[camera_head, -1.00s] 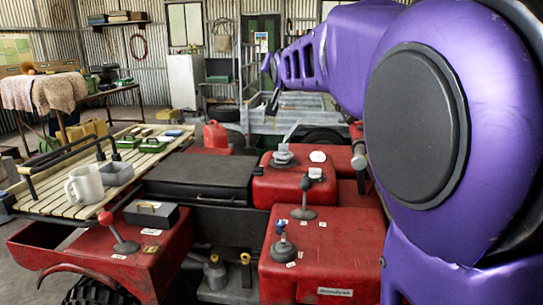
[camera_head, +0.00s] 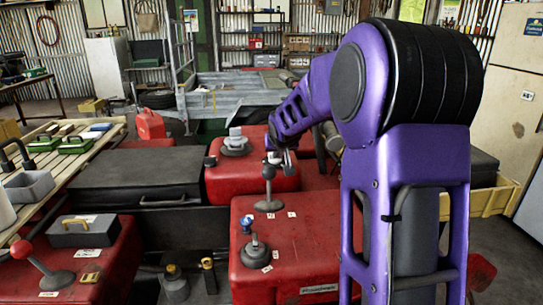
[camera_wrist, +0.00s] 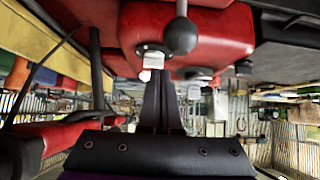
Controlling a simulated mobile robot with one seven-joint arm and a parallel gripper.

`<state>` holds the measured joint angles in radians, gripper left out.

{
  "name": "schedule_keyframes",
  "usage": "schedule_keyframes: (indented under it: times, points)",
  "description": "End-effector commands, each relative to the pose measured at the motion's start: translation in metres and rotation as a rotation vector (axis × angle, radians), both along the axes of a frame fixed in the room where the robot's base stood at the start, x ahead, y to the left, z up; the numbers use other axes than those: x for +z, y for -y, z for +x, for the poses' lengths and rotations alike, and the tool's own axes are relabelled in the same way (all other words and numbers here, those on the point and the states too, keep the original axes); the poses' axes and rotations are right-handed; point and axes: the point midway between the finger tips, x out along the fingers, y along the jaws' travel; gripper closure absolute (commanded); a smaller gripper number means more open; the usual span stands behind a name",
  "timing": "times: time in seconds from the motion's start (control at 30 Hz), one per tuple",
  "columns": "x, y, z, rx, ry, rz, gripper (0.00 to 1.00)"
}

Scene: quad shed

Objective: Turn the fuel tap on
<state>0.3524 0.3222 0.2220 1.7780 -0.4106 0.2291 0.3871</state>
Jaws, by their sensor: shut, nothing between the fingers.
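My gripper (camera_head: 281,160) is above the red bodywork, close to a grey ball-topped lever (camera_head: 268,174); touching or not is unclear. In the wrist view its dark fingers (camera_wrist: 162,92) are together and empty. The lever's ball (camera_wrist: 181,36) shows just beyond them. No part is clearly marked as the fuel tap. A small yellow-handled fitting (camera_head: 208,268) sits low against the dark panel between the red parts, apart from my gripper. A grey fitting with a cap (camera_head: 175,284) is beside it. A blue-knobbed lever (camera_head: 250,228) stands on the front red panel.
A red-knobbed lever (camera_head: 38,262) and a grey box (camera_head: 84,230) are on the left red part. A black lid (camera_head: 138,178) lies between. A slatted rack (camera_head: 24,214) holds trays. A grey fitting (camera_head: 235,143) tops the rear red panel. A trailer (camera_head: 235,92) stands behind.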

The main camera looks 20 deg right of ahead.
Motion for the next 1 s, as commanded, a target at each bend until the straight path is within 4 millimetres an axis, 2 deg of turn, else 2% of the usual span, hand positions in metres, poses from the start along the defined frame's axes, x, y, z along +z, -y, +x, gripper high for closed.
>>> schedule_keyframes:
  times: [0.5,0.7,1.0]
  points:
    - [-0.066,0.014,0.073,0.0,0.002,0.003,1.0]
    - [-0.063,0.019,0.097,-0.001,0.003,0.002,1.0]
    - [-0.062,0.022,0.108,-0.001,0.003,0.0,1.0]
